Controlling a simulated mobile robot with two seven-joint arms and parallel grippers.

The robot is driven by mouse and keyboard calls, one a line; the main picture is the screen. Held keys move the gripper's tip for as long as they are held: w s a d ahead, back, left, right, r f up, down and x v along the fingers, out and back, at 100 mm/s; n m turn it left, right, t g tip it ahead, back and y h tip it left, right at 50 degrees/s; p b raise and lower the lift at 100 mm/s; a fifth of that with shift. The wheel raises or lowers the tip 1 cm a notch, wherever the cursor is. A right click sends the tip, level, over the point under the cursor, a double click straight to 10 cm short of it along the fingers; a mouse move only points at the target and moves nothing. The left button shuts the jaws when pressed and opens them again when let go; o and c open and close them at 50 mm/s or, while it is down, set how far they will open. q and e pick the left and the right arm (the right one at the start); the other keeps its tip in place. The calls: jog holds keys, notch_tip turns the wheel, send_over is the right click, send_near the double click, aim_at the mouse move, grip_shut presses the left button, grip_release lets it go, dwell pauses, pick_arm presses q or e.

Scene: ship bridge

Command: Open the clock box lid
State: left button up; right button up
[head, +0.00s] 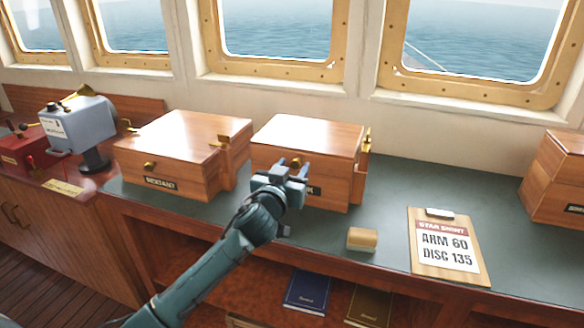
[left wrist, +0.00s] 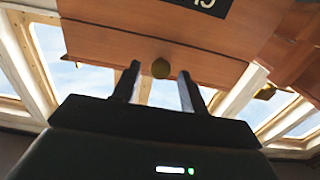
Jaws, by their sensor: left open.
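The clock box (head: 307,137) is the middle wooden box on the counter, with its lid down. Its dark label is partly hidden behind my gripper in the head view. A small brass knob (head: 296,161) sits on its front. My left gripper (head: 292,170) is in front of the box at the knob, open. In the left wrist view, the knob (left wrist: 160,68) shows between the tips of the two spread fingers, in front of the wooden box face (left wrist: 110,42). I cannot tell whether the fingers touch it. My right gripper is not in view.
A similar sextant box (head: 178,150) stands close on the left, and another wooden box (head: 558,180) at the far right. A wooden block (head: 362,239) and a clipboard (head: 447,246) lie on the green counter top (head: 420,190).

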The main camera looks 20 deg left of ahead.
pick_arm(q)
jog(key=shift+w, duration=0.1)
jog(key=shift+c, duration=0.3)
grip_shut()
